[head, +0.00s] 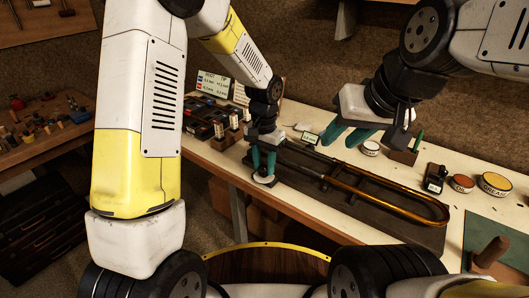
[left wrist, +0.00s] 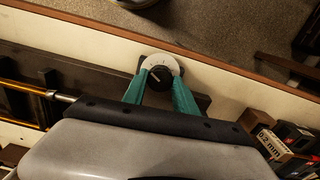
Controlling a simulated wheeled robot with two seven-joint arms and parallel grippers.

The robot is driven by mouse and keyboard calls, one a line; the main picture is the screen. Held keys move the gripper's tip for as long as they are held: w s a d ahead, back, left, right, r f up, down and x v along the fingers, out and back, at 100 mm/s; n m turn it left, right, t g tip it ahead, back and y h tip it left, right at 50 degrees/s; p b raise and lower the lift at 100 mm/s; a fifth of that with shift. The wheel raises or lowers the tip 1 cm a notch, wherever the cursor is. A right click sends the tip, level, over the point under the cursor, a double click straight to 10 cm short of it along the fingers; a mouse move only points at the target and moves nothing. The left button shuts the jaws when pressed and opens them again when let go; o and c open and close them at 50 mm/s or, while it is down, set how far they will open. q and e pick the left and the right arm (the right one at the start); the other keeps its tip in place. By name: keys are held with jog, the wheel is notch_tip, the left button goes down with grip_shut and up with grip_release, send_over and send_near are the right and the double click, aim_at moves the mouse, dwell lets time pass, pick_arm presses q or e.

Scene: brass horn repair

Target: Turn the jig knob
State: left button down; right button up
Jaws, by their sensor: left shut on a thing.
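The jig knob (left wrist: 159,77) is a black round knob with a white pointer line, set on a pale dial plate (left wrist: 160,62) with tick marks. In the head view the knob (head: 263,177) sits at the left end of the dark jig (head: 300,176). My left gripper (left wrist: 158,84) has its green fingers on both sides of the knob and is shut on it; it also shows in the head view (head: 263,165). My right gripper (head: 347,136) hangs above the table behind the jig, its green fingers apart with nothing seen between them.
A brass U-shaped tube (head: 440,209) lies along the jig. Labelled round tins (head: 495,184) and a small black device (head: 434,178) stand at the right. Boxes (head: 207,118) and a sign (head: 214,84) stand behind the left gripper. The table's front edge (head: 236,182) is close to the knob.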

aim_at(263, 168)
pick_arm(q)
jog(key=c, duration=1)
grip_release()
jog(key=shift+o, duration=0.2)
jog(key=shift+r, duration=0.1)
notch_tip(263, 168, up, 8)
jog(key=shift+f, duration=0.25)
jog(key=shift+r, duration=0.1)
jog(key=shift+s+a+r, duration=0.1)
jog(key=shift+a+r, duration=0.1)
jog(key=shift+r, duration=0.1)
jog(key=s+a+r+n+t+h, duration=0.1)
jog(key=s+a+r+n+t, duration=0.2)
jog(key=s+a+r, duration=0.3)
jog(key=s+a+r+n+t+h, duration=0.1)
jog(key=s+a+r+n+t, duration=0.1)
jog(key=s+a+r, duration=0.5)
jog(key=s+t, duration=0.1)
jog(key=s, duration=0.5)
jog(key=shift+r+n, duration=0.4)
